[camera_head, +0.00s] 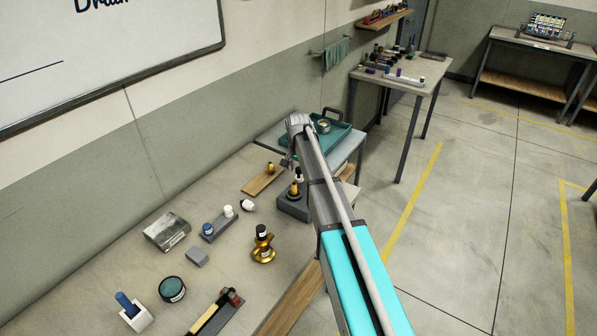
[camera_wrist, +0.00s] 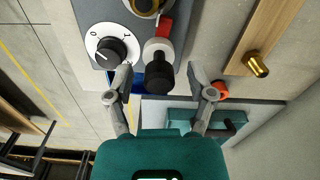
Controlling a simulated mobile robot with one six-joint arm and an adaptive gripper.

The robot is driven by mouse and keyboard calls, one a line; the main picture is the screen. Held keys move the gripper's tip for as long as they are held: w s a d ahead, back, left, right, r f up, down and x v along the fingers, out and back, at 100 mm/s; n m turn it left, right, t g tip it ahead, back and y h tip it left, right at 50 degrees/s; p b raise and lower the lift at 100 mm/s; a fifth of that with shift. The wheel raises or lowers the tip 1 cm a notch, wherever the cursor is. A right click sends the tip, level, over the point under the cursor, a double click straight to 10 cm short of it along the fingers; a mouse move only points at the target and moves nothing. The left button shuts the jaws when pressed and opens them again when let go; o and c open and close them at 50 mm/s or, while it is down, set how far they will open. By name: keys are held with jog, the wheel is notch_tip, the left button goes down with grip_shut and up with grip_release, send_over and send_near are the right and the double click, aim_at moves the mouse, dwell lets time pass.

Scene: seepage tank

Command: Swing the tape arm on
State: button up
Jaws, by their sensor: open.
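In the wrist view a grey block (camera_wrist: 83,12) carries a white dial with a black knob (camera_wrist: 105,53), a brass ring (camera_wrist: 147,4) and a red piece (camera_wrist: 165,27). A black-capped handle with a white collar (camera_wrist: 158,72) stands beside the dial. I cannot tell for sure which part is the tape arm. My gripper (camera_wrist: 160,84) is open, its fingers on either side of the black handle; contact is not clear. In the head view the grey block (camera_head: 292,208) stands at the bench's right end, partly hidden by my arm. My gripper there is mostly hidden.
A wooden board with a brass knob (camera_wrist: 257,65) lies right of the block in the wrist view. A teal tray (camera_head: 335,139) stands on the side table beyond.

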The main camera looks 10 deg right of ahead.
grip_shut()
dwell(0.3)
jog(key=shift+d, duration=0.1)
jog(key=shift+s+d+n, duration=0.1)
jog(key=shift+s+n, duration=0.1)
jog(key=shift+n, duration=0.7)
grip_release()
